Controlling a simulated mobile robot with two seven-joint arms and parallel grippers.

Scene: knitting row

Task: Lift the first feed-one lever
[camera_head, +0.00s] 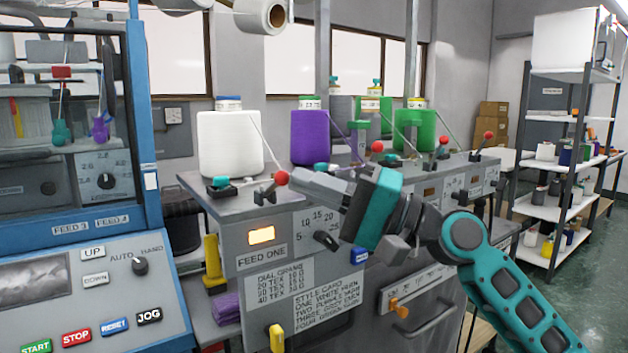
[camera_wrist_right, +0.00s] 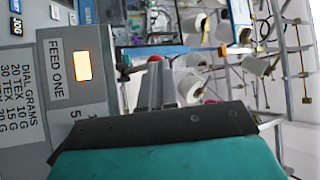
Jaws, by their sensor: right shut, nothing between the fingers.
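The feed-one lever (camera_head: 269,188) is a short dark lever with a red ball knob (camera_head: 281,178). It sits on top of the feed-one unit (camera_head: 225,205), in front of the white yarn cone (camera_head: 229,143). My right gripper (camera_head: 297,183) is shut and empty, reaching in from the right with its fingertips beside the red knob. I cannot tell whether they touch it. In the right wrist view the red knob (camera_wrist_right: 154,58) shows just beyond the fingertips (camera_wrist_right: 156,72). The FEED ONE label (camera_head: 262,254) and a lit amber lamp (camera_head: 261,235) are on the front. My left gripper is not in view.
More red-knobbed levers (camera_head: 377,147) stand farther along the units, by purple (camera_head: 310,136) and green cones. A black dial (camera_head: 326,240) is on the front face. The blue machine with its control panel (camera_head: 90,300) stands at the left. Shelves (camera_head: 560,160) stand far right.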

